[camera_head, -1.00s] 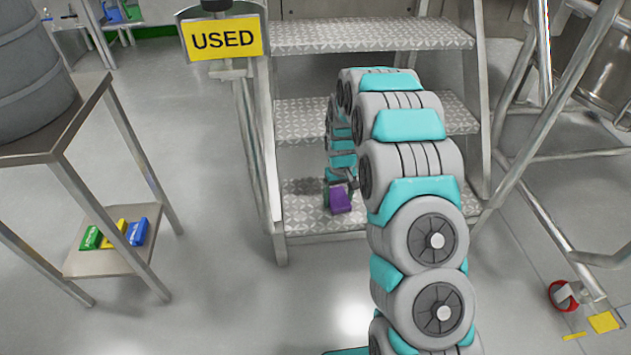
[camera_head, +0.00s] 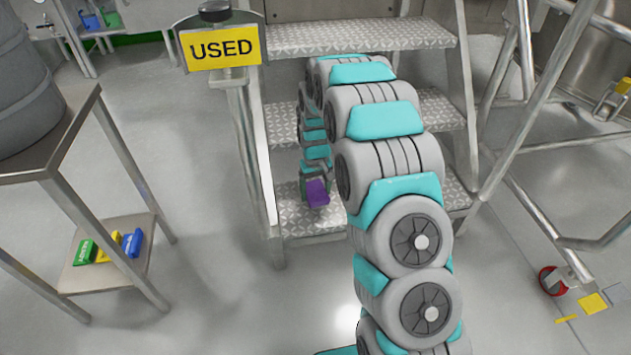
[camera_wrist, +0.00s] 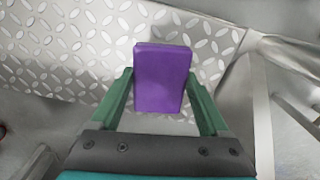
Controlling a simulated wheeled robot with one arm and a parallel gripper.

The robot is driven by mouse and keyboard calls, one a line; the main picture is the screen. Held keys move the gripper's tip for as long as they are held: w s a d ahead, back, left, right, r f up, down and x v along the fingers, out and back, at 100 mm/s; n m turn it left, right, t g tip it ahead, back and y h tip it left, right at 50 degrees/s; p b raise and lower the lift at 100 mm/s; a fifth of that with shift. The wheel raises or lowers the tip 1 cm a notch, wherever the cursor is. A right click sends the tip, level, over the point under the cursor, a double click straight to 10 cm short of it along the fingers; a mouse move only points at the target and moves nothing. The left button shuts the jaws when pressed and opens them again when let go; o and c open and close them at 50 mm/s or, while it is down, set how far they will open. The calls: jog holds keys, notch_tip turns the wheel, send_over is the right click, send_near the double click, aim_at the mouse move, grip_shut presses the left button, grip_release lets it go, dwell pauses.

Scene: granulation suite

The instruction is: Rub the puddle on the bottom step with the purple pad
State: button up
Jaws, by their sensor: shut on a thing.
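The purple pad (camera_head: 317,193) is over the left part of the bottom step (camera_head: 290,216), a patterned metal tread. In the wrist view the pad (camera_wrist: 160,95) sits between the two green fingers of my gripper (camera_wrist: 160,78), which is shut on it. The patterned tread (camera_wrist: 65,55) shows behind and left of the pad. I cannot tell whether the pad touches the tread. I cannot make out the puddle in either view; my arm and the pad cover part of the step.
A post with a yellow USED sign (camera_head: 221,48) stands left of the steps. A side table (camera_head: 60,150) at left has green, yellow and blue items on its lower shelf (camera_head: 105,280). Metal rails (camera_head: 540,110) stand at right. The floor in front is open.

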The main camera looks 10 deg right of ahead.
jog(key=shift+r+p, duration=0.35)
jog(key=shift+r, duration=1.45)
